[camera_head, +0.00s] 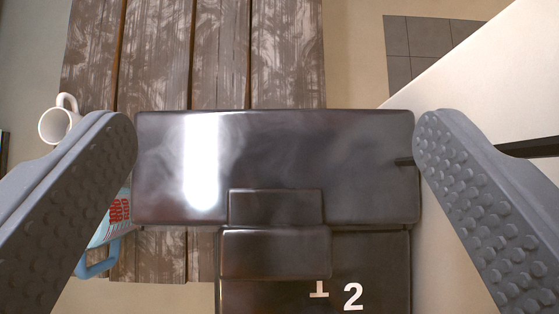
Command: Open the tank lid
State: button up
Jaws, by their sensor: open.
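A dark, glossy lid (290,160) spans the middle of the view as a wide rectangular panel with a bright reflection on its left part. A smaller dark block (275,252) sits at its lower edge. Below is the dark tank body (385,270), with a white "2" and another white mark on it; its lower part is cut off by the frame. My gripper (275,130) is open and empty. Its grey, studded fingers stand at the left and right ends of the lid. I cannot tell whether either finger touches it.
A brown wooden plank surface (220,60) lies behind the lid. A white mug (58,122) and a blue container with red markings (112,222) are at the left, the latter partly hidden by my left finger. A white surface (480,90) with a black bar (528,147) is at the right.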

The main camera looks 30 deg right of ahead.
jog(key=v, duration=1.3)
jog(key=shift+s+a+r, duration=0.2)
